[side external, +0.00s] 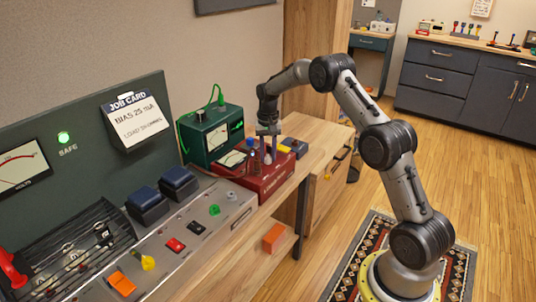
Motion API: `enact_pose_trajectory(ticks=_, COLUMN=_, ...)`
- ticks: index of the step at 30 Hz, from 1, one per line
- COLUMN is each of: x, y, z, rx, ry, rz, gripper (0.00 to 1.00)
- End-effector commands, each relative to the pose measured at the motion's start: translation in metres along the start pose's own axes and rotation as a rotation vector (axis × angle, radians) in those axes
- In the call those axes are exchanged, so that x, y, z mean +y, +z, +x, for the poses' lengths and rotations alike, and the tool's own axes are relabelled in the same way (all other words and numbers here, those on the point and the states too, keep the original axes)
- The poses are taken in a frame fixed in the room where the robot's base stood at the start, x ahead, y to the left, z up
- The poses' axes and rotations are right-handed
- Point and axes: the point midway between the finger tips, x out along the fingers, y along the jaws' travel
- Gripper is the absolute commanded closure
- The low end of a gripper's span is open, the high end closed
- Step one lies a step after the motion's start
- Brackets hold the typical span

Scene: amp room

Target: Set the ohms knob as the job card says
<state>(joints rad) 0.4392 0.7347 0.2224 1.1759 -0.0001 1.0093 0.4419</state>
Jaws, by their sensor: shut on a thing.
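The white job card (135,121) hangs on the dark green upright panel; it reads "BIAS 25 mA", with a smaller line beginning "LOAD" and ending in "OHMS", its number too small to read surely. My gripper (267,158) points down over the red box (283,184) at the bench's far end. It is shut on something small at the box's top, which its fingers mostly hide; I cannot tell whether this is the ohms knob. A blue-topped upright piece (250,143) stands just left of the fingers. The knob's marks and setting cannot be read.
A green meter box (208,138) with a cable stands behind the red box. The grey control strip (165,275) carries several coloured switches and knobs. A green SAFE lamp (64,138) is lit. An orange block (273,238) lies below the bench edge.

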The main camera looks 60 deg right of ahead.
Motion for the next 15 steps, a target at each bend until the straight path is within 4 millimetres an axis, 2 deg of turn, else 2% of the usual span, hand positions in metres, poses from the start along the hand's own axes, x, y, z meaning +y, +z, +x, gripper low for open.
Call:
enact_pose_trajectory(ticks=12, x=-0.0002, y=-0.0011, z=-0.0018, rx=0.004, ry=-0.002, rz=0.009, gripper=1.00)
enact_pose_trajectory(ticks=13, x=-0.0002, y=-0.0011, z=-0.0018, rx=0.004, ry=-0.002, rz=0.009, gripper=0.64)
enact_pose_trajectory(ticks=15, x=-0.0002, y=-0.0010, z=-0.0017, rx=0.004, ry=-0.002, rz=0.008, gripper=0.51)
